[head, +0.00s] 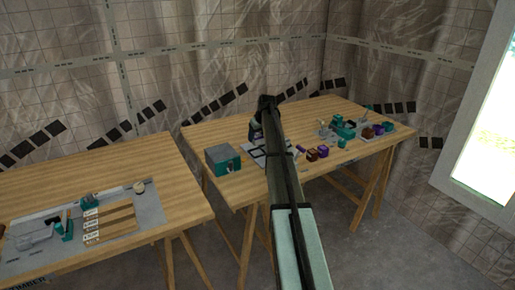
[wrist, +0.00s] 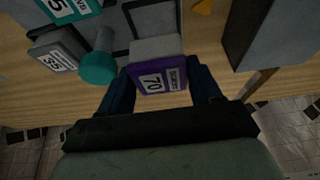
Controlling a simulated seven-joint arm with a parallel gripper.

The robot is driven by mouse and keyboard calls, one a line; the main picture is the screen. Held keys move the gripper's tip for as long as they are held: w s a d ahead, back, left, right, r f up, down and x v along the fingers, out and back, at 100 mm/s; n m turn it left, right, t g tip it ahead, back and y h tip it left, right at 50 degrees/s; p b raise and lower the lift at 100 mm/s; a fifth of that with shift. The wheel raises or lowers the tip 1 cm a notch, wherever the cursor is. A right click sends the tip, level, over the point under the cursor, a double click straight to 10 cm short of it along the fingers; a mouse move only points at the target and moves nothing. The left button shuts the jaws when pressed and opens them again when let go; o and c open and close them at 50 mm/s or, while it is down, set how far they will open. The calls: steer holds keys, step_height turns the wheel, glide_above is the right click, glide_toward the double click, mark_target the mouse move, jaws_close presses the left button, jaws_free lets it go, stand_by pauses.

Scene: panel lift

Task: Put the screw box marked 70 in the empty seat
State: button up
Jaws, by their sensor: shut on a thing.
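My gripper (wrist: 158,80) is shut on a purple screw box marked 70 (wrist: 160,76), with a dark finger on each side of it. The box has a grey top part, and its label faces the wrist camera. Just beyond it in the wrist view is a black-rimmed seat (wrist: 128,22) that looks empty, partly hidden by the box. I cannot tell whether the box touches anything below. In the head view my arm hides most of the gripper and the box; a black frame (head: 253,157) shows left of the arm on the right table.
In the wrist view, a grey box marked 35 (wrist: 55,50), a teal knob (wrist: 97,68) and a teal box (wrist: 72,8) stand left; a large grey case (wrist: 265,35) stands right. In the head view, several small boxes (head: 311,155) stand right of my arm.

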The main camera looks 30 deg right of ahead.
steer(key=shift+f, duration=2.9)
steer(key=shift+f, duration=0.15)
steer(key=o, duration=1)
steer(key=v, duration=1.2)
